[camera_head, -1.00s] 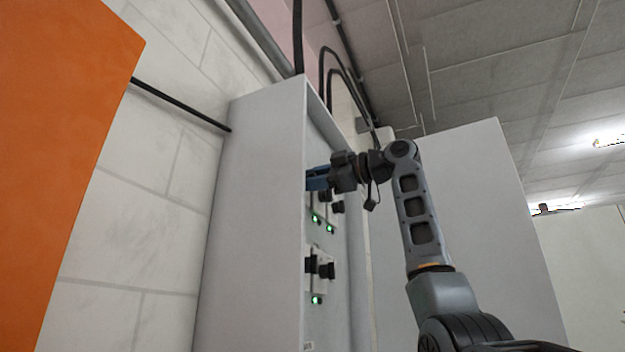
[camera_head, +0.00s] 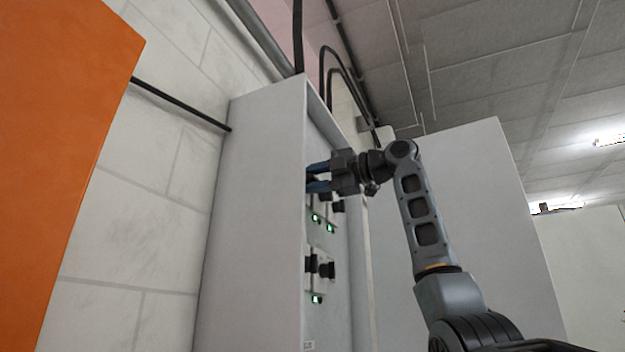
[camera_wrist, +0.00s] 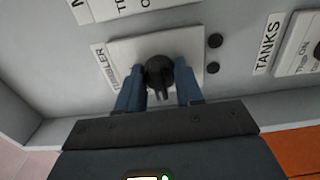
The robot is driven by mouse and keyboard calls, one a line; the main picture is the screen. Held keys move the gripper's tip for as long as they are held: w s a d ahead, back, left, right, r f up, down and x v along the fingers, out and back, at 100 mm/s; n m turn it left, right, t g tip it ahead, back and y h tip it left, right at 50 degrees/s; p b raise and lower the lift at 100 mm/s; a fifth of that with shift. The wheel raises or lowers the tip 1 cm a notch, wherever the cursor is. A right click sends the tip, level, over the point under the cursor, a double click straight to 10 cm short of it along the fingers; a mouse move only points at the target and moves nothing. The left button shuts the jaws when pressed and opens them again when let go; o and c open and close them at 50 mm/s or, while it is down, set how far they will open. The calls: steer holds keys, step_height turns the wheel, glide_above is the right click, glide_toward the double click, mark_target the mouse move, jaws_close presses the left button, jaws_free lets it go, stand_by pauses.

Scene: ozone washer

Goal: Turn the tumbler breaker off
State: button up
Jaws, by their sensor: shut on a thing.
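The tumbler breaker is a black rotary knob (camera_wrist: 160,72) on a light square plate (camera_wrist: 185,45) labelled "TUMBLER", in the wrist view. The two blue fingers of my gripper (camera_wrist: 160,92) stand on either side of the knob and are shut on it. The knob's narrow grip points toward the bottom of the wrist picture. In the head view my gripper (camera_head: 318,178) reaches into the open grey cabinet (camera_head: 255,200). The tumbler knob is hidden there behind the fingers and the cabinet's edge.
Two dark round indicators (camera_wrist: 213,54) sit beside the tumbler plate. A "TANKS" switch plate (camera_wrist: 303,45) is to the right. Other black knobs (camera_head: 326,270) and green lights (camera_head: 316,299) lie lower in the cabinet. The open cabinet door (camera_head: 470,210) stands behind my arm.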

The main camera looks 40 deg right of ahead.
steer(key=shift+f, duration=0.1)
stand_by(0.3)
steer(key=o, duration=1)
steer(key=b+v, duration=0.2)
steer(key=v, duration=0.5)
steer(key=shift+s+d, duration=0.1)
steer(key=shift+s, duration=0.3)
